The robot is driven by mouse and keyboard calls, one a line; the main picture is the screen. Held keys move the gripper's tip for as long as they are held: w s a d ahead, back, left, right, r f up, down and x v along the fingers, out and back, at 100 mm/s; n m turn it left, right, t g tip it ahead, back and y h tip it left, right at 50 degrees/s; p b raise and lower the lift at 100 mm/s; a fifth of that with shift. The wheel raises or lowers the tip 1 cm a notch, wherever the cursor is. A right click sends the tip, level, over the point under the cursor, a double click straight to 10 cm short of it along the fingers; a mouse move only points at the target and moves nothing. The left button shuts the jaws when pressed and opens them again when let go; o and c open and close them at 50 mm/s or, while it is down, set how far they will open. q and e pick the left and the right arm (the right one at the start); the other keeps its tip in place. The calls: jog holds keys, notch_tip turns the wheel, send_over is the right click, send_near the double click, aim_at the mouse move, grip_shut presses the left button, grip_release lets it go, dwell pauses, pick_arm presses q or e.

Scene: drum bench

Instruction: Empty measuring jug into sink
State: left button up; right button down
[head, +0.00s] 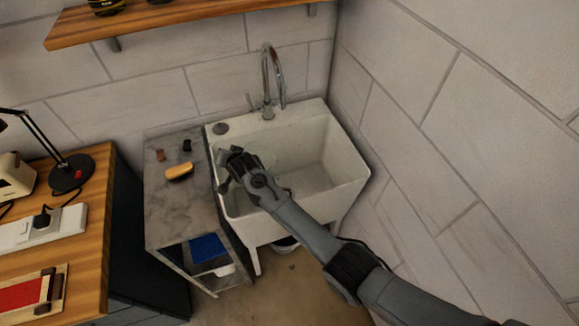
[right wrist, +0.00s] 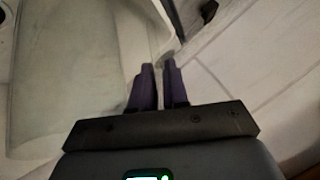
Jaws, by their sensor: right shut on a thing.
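My right gripper (head: 226,172) reaches in from the lower right and is over the left side of the white sink (head: 350,172). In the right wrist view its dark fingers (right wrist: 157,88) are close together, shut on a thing. A large pale, see-through shape (right wrist: 62,65) fills the left of that view; it looks like the measuring jug. What lies between the fingertips is hard to see. In the head view I cannot make out the jug clearly beside the gripper. Its tilt and any contents are unclear. My left gripper is not in view.
A tall tap (head: 267,85) stands at the sink's back edge. A grey side stand (head: 165,215) left of the sink holds a yellow-orange brush (head: 179,172) and small items. A wooden bench (head: 95,235) is further left. A tiled wall (head: 440,150) closes off the right.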

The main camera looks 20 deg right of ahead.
jog(key=shift+w+a+f+b, duration=0.2)
jog(key=shift+a+b, duration=0.1)
jog(key=shift+a, duration=0.1)
jog(key=shift+w+a+f+b, duration=0.1)
jog(key=shift+a+f+b, duration=0.1)
jog(key=shift+a+b, duration=0.15)
jog(key=shift+w+a+r+n+g+h, duration=0.15)
jog(key=shift+a+r+n+h, duration=0.1)
jog(key=shift+a+r+h, duration=0.25)
jog(key=shift+w+a+r+n+g+h, duration=0.15)
jog(key=shift+a+r+n+h, duration=0.15)
jog(key=shift+r, duration=0.25)
jog(key=a+h+b, duration=0.1)
jog(key=b, duration=0.4)
jog(key=a+n+g+h+b, duration=0.1)
jog(key=b, duration=0.3)
jog(key=shift+w+a+f+n+h+b, duration=0.1)
jog(key=shift+w+a+n+h+b, duration=0.05)
jog(key=shift+w+n+h+b, duration=0.2)
jog(key=shift+w+b, duration=0.1)
jog(key=shift+b, duration=0.9)
pick_arm(q)
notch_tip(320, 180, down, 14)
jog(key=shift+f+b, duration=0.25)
jog(key=shift+b, duration=0.1)
pick_arm(e)
jog(key=shift+a+r+h, duration=0.1)
jog(key=shift+r+h, duration=0.1)
jog(key=shift+h, duration=0.05)
